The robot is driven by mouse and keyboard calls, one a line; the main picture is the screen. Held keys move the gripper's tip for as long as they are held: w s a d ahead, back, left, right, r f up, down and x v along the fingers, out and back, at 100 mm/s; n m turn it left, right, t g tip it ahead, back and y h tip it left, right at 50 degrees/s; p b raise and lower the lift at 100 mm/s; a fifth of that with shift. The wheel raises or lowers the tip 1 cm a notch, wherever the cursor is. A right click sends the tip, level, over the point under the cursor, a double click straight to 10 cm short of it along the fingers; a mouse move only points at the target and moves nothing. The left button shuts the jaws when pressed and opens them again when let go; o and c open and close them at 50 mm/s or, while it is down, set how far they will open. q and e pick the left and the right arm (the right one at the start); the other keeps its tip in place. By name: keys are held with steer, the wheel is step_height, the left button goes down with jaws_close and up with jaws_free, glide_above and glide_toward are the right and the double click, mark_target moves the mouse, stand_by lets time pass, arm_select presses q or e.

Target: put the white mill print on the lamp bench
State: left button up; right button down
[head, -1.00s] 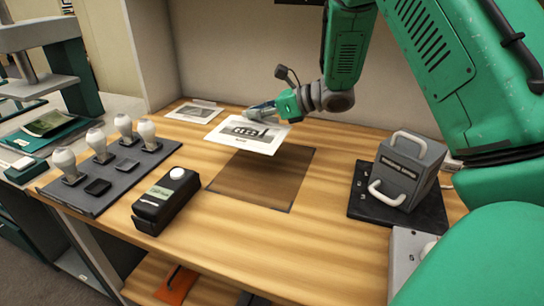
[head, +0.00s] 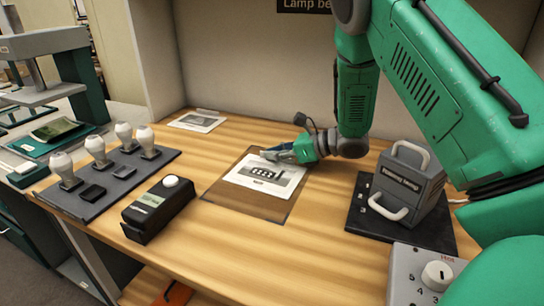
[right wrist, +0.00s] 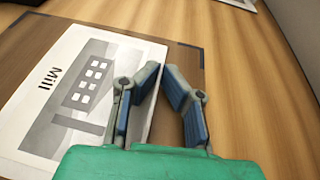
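The white mill print (head: 265,174) lies flat on the dark brown rectangle (head: 222,195) of the wooden lamp bench (head: 310,231). In the right wrist view the print (right wrist: 48,129) shows a grey mill picture and the word "Mill". My right gripper (head: 277,154) is low at the print's far edge. My left gripper is not in view.
A grey viewing lamp (head: 406,182) stands on a black base at right. A black box with a white knob (head: 158,206) and a grey tray of stamps (head: 99,187) are at left. Another print (head: 197,121) lies at the back left.

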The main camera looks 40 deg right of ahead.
mark_target(294, 166)
steer(key=shift+s+f, duration=0.15)
steer(key=c, duration=1.7)
jaws_free()
steer(key=shift+a, duration=0.25)
steer(key=shift+a+r, duration=0.35)
steer(key=shift+a, duration=0.4)
steer(key=v, duration=0.2)
steer(key=p+v, duration=0.1)
steer(key=v, duration=0.2)
steer(key=d+v, duration=0.1)
steer(key=v, duration=0.1)
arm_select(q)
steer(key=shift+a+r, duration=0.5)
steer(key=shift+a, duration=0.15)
arm_select(e)
steer(key=shift+a+r, duration=0.15)
